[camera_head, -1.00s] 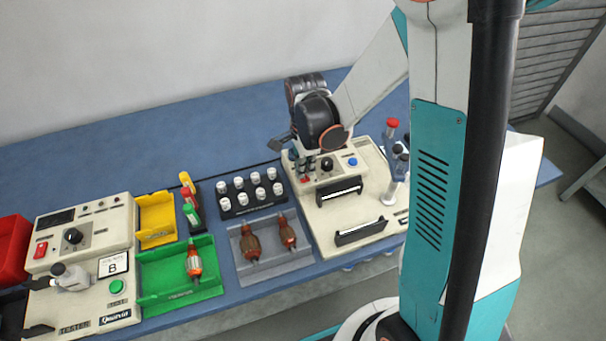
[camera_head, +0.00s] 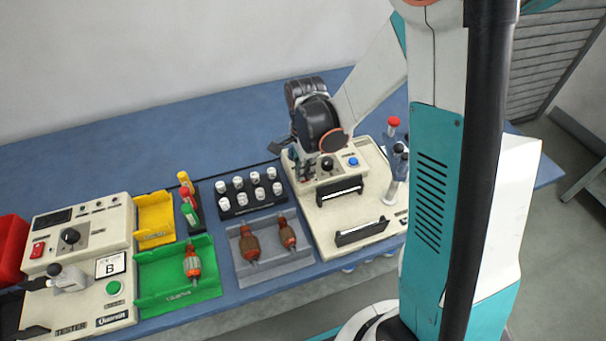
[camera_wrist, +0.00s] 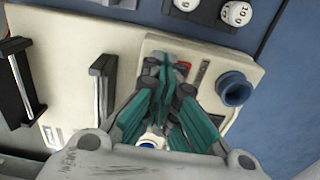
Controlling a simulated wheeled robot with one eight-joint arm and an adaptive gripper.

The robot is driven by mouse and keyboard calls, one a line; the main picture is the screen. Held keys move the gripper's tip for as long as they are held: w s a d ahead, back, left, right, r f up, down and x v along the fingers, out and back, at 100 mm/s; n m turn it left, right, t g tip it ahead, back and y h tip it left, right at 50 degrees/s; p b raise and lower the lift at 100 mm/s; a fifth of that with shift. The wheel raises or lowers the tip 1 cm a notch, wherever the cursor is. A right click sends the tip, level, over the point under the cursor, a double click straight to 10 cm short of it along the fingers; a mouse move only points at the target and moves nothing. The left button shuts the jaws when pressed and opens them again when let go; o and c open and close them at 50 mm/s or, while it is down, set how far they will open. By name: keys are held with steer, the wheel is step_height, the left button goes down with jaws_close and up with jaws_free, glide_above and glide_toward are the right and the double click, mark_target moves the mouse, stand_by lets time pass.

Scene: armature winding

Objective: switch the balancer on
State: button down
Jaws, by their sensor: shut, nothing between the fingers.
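The balancer is the cream machine (camera_head: 327,221) at the right of the bench, with two black upright supports (camera_head: 340,190) on its deck. Its raised panel carries a black knob (camera_head: 327,164) and a blue button (camera_head: 353,161). A red switch (camera_wrist: 184,68) shows in the wrist view, partly hidden by my fingers. My gripper (camera_wrist: 164,62) is shut and empty, its fingertips at the panel right beside the red switch. I cannot tell whether they touch it or which way it is set. In the head view my gripper (camera_head: 304,178) hides that end of the panel.
A rack of white cylinders (camera_head: 250,192) and a grey tray with two armatures (camera_head: 270,262) stand left of the balancer. A post with a red top (camera_head: 394,123) rises at its right. The tester (camera_head: 80,262) stands far left. The back of the bench is clear.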

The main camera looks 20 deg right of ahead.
steer(key=shift+f, duration=0.3)
steer(key=shift+r, duration=0.2)
steer(key=shift+r+p, duration=2.15)
steer(key=shift+r, duration=1.2)
steer(key=shift+r, duration=0.15)
steer(key=s+r+n+t+b, duration=0.1)
steer(key=s+r+n+t, duration=0.6)
steer(key=s+r+n, duration=0.8)
steer(key=r+n, duration=0.1)
steer(key=n, duration=0.2)
steer(key=shift+r+b, duration=0.2)
steer(key=shift+b, duration=0.1)
